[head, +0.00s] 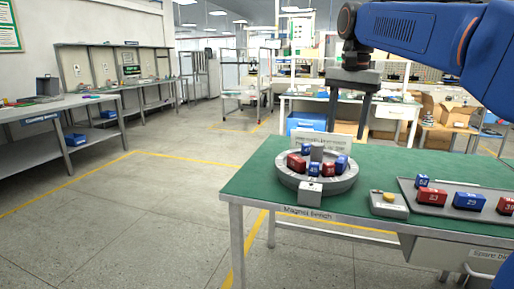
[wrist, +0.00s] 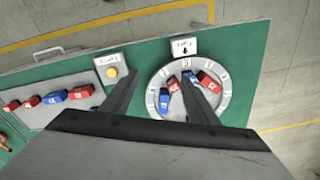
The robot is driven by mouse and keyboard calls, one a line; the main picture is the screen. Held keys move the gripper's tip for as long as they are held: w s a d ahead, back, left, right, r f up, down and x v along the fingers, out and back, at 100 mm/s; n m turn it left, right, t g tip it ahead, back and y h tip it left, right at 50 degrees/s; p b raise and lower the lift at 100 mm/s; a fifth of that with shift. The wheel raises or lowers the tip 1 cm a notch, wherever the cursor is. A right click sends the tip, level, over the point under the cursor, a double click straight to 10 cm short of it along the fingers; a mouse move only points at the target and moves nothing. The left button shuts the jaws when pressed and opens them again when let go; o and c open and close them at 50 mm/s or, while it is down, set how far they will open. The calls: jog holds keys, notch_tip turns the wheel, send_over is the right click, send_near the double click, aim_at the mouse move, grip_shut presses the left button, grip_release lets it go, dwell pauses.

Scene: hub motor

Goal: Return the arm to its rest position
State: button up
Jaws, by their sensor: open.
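My gripper (head: 353,108) is open and empty, with its two dark fingers pointing down above the green bench (head: 258,180). The round grey hub fixture (head: 346,184) stands on the bench, below and left of my gripper in the head view. Red and blue magnet blocks (head: 296,161) sit in it. In the wrist view the hub fixture (wrist: 222,104) is partly hidden behind the right finger. My blue arm reaches in from the upper right.
A grey tray (head: 440,206) holds red and blue blocks on the bench's right side. A small box with a yellow button (head: 388,197) stands between the tray and the hub fixture. Another bench (head: 60,104) is at the left. The floor between is clear.

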jog(key=s+d+f+n+t, duration=0.2)
jog(key=s+f+n, duration=0.1)
jog(key=s+f, duration=1.1)
jog(key=s+d+f+n+t, duration=0.2)
jog(key=s+d+f+n, duration=0.1)
jog(key=s+f, duration=1.1)
notch_tip(320, 180, down, 2)
jog(key=shift+s+n, duration=0.2)
jog(key=shift+n, duration=0.5)
jog(key=shift+d, duration=0.1)
